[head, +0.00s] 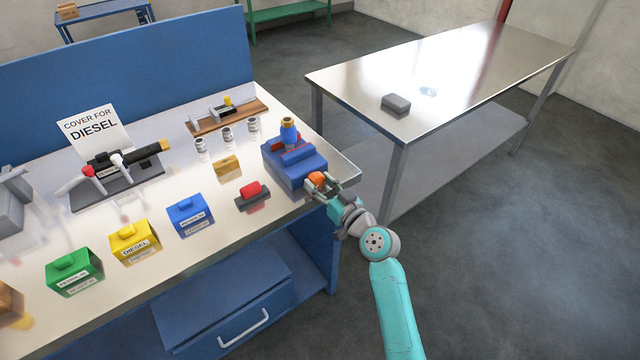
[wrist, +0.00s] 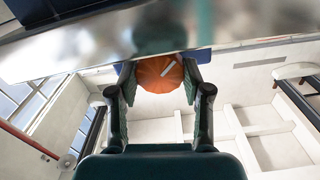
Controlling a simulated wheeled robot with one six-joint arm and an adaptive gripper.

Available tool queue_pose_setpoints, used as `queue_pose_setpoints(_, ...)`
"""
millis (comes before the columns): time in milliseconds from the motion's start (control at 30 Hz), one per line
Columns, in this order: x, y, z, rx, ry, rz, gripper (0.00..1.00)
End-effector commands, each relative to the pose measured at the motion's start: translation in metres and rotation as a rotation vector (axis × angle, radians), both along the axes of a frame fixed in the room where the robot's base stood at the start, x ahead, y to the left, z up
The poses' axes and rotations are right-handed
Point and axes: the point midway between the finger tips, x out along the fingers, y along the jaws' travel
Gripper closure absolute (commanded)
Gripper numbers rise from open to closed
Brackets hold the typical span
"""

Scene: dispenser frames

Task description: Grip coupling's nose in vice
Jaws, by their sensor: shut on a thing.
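The blue vice (head: 292,170) stands at the bench's right front corner, with red jaw parts on top. The coupling (head: 288,132), blue with a brass-coloured top, stands upright at the vice jaws; its lower end is hidden, so I cannot tell how tightly it is held. My gripper (head: 320,184) is at the vice's front, shut on a round orange knob (head: 317,178). In the wrist view the orange knob (wrist: 158,74) sits between both fingers and bears a pale line mark. The coupling does not show clearly there.
On the bench are a red piece (head: 251,190), a brass block (head: 227,167), small silver cylinders (head: 227,135), a wooden board (head: 205,123) and green, yellow and blue boxes (head: 189,215). A steel table (head: 450,75) stands right; floor between is open.

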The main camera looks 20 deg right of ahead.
Motion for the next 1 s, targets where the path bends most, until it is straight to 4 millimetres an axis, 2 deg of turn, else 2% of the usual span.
queue_pose_setpoints(400,0.0002,-0.0006,-0.0004,0.166,0.054,0.0,0.86)
queue_pose_setpoints(867,0.0001,-0.0006,-0.0004,0.182,0.059,0.0,0.86)
queue_pose_setpoints(900,0.0001,-0.0006,-0.0004,0.182,0.059,0.0,0.46)
queue_pose_setpoints(1000,0.0001,-0.0006,-0.0004,0.182,0.059,0.0,0.26)
